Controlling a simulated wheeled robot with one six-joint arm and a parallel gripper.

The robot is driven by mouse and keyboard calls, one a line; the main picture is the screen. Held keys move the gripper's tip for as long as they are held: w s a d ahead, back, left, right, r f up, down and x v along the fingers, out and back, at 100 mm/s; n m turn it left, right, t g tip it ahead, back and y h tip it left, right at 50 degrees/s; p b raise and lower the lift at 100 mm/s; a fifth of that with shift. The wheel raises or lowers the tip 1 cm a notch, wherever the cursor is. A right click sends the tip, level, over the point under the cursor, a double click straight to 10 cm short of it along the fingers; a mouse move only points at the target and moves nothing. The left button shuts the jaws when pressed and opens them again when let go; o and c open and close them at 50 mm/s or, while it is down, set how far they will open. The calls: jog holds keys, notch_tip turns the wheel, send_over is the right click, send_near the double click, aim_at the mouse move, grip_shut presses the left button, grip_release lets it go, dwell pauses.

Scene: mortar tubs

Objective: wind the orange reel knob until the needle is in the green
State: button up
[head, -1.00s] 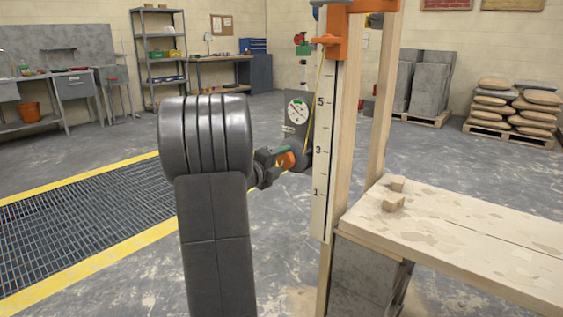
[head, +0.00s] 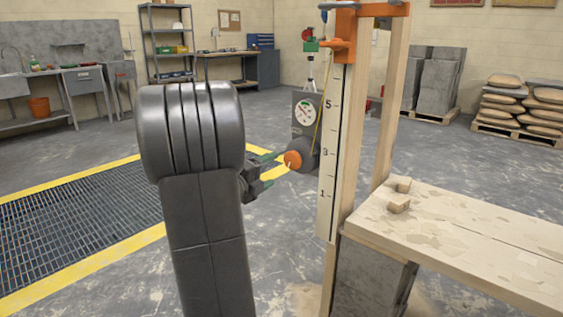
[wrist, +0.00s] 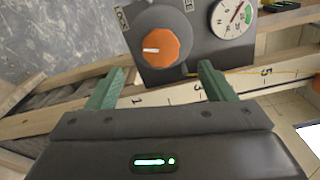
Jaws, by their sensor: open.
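The orange reel knob (head: 292,160) sits on a grey reel housing on the wooden post. In the wrist view the knob (wrist: 165,47) shows a white mark pointing left. The round gauge (head: 307,112) is above it; in the wrist view the gauge (wrist: 232,18) has a green sector at its right, and the needle points to the upper right. The needle seems to lie outside the green, though it is small. My gripper (head: 276,168) is open and empty, its green fingers just short of the knob. In the wrist view the gripper (wrist: 161,69) faces the knob, apart from it.
A numbered scale board (head: 333,150) runs down the post, with a yellow cord beside it. A wooden bench (head: 470,245) with small blocks is at the right. A floor grate (head: 80,215) with yellow edges lies at the left. Open floor lies behind.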

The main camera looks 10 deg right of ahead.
jog(key=shift+p+v, duration=0.3)
jog(key=shift+v, duration=2.1)
